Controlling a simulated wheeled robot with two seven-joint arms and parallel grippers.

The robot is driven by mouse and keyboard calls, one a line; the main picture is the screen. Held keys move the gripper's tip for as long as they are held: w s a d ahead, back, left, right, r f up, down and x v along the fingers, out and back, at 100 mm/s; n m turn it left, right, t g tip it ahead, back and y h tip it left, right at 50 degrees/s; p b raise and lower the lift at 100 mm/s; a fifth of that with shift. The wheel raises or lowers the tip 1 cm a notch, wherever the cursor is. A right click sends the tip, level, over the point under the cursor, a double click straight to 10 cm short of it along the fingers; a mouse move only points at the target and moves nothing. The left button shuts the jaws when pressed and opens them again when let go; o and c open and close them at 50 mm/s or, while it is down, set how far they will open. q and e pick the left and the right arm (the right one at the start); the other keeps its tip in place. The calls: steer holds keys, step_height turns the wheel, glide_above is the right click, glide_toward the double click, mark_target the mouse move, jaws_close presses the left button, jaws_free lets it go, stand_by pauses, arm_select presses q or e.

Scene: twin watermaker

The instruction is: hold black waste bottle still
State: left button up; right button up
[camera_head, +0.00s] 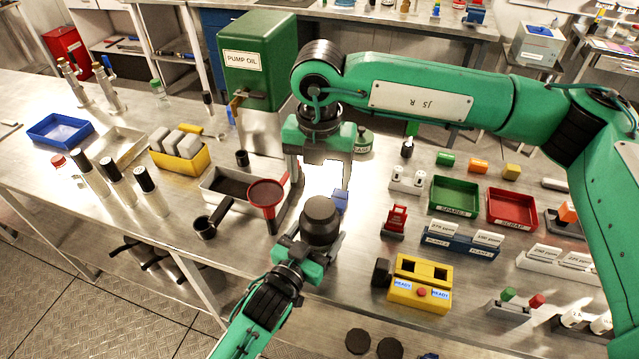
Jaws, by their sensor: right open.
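The black waste bottle (320,222) stands upright near the middle of the bench, seen from above with its round dark top showing. My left gripper (311,246) comes in from below with its fingers around the lower part of the bottle and looks shut on it; the fingertips are partly hidden by the bottle. My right gripper (322,172) is open and empty, pointing down above and just behind the bottle, apart from it.
A red funnel (266,193) stands close left of the bottle, with a grey tray (222,184) beside it. A blue block (341,201) is just behind right. A yellow READY device (418,284) and a red stand (396,221) are to the right. A green PUMP OIL tank (258,60) stands behind.

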mark_target(319, 207)
steer(key=m, duration=0.5)
steer(key=shift+f, duration=0.1)
steer(key=shift+m, duration=0.3)
steer(key=shift+f, duration=3.9)
steer(key=c, duration=1)
